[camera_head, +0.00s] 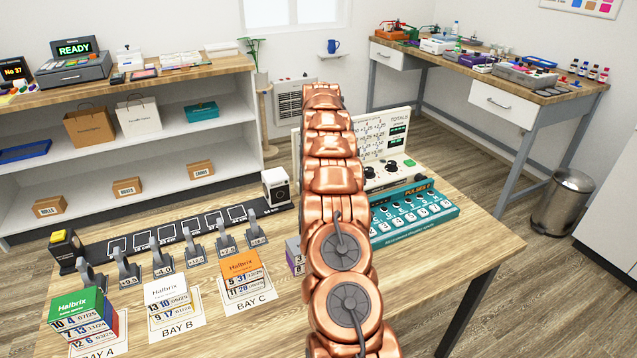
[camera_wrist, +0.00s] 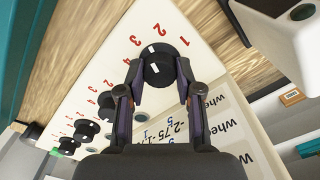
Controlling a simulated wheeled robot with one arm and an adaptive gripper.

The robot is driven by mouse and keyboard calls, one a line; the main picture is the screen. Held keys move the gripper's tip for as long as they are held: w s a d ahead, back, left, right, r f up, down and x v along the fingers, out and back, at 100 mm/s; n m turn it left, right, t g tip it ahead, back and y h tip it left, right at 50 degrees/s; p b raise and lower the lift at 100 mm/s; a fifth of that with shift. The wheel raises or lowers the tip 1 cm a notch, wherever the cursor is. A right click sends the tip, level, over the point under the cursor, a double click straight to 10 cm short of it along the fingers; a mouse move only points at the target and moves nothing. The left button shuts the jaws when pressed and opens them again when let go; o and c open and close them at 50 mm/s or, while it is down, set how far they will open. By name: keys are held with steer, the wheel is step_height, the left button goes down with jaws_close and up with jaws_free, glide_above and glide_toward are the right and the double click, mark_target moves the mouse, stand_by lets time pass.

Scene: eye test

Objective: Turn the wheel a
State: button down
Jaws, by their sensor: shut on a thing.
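My gripper (camera_wrist: 158,72) is in the wrist view, with a finger on each side of a black knob (camera_wrist: 156,58) with white marks, and is shut on it. Red numerals curve around this knob on a white panel (camera_wrist: 108,52). Printed text with the word "wheel" is on the panel, but I cannot read which letter goes with this knob. Several more black knobs (camera_wrist: 85,129) run down the panel to the lower left. In the head view the panel (camera_head: 400,148) stands on the table, partly behind my arm. My gripper is hidden there.
A teal device (camera_head: 415,212) with white keys stands in front of the panel. Calendar blocks, such as an orange-topped one (camera_head: 241,268), stand on bay cards on the wooden table (camera_head: 440,270). The table's right front is clear. A metal bin (camera_head: 563,203) stands on the floor.

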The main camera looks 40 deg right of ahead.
steer(key=n, duration=0.5)
steer(key=shift+f+n, duration=0.1)
steer(key=shift+n, duration=0.2)
steer(key=n, duration=1)
steer(key=shift+n, duration=0.4)
steer(key=n, duration=0.4)
steer(key=shift+n, duration=0.7)
steer(key=c, duration=0.8)
jaws_free()
steer(key=shift+o, duration=0.2)
